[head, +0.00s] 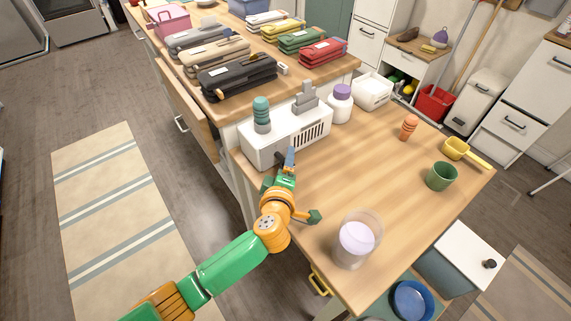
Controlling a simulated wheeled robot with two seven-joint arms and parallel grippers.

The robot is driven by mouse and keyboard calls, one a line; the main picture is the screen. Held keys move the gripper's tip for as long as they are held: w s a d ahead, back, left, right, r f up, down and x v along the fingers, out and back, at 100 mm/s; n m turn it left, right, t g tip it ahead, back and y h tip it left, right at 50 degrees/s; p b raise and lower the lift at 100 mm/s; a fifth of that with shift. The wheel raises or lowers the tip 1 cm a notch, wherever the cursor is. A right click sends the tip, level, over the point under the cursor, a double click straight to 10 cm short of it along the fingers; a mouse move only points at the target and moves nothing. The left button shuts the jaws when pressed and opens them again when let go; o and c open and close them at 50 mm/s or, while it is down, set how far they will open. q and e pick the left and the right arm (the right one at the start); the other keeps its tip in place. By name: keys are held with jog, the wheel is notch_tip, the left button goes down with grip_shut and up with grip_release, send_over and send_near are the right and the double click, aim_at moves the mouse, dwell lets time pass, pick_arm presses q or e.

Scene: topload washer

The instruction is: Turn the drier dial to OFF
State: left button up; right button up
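A white box-shaped appliance (260,155) with dark vent slots on its front stands at the left of the wooden table; it may be the drier. A teal ribbed cylinder and a grey stepped fitting rise from its top. I cannot make out a dial or its setting; part of the front is hidden by my gripper. My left gripper (290,160), on the green and orange arm, is right at the appliance's front face. I cannot tell whether it touches, or whether its fingers are open. My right gripper is not in view.
A white bottle with purple cap (340,104) and a white bin (372,92) stand beside the appliance. A clear jar (357,240), green cup (441,176), orange shaker (409,127) and yellow scoop (457,148) stand on the table (350,175). Its middle is clear. Several cases lie behind.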

pick_arm(q)
jog(key=shift+w+f, duration=0.1)
jog(key=shift+w, duration=0.2)
jog(key=shift+s, duration=0.1)
grip_shut()
jog(key=n+t+b, duration=0.1)
jog(key=b, duration=0.1)
jog(key=f+n+t+h+b, duration=0.1)
jog(key=b, duration=0.1)
jog(key=shift+b, duration=0.35)
jog(key=shift+r+t+b, duration=0.3)
jog(key=shift+r, duration=0.3)
grip_release()
jog(key=s, duration=0.3)
jog(key=s+a+p, duration=0.1)
jog(key=s, duration=0.3)
jog(key=shift+a+r+p, duration=0.15)
jog(key=shift+a+p, duration=0.05)
jog(key=shift+p, duration=0.1)
jog(key=shift+w, duration=0.1)
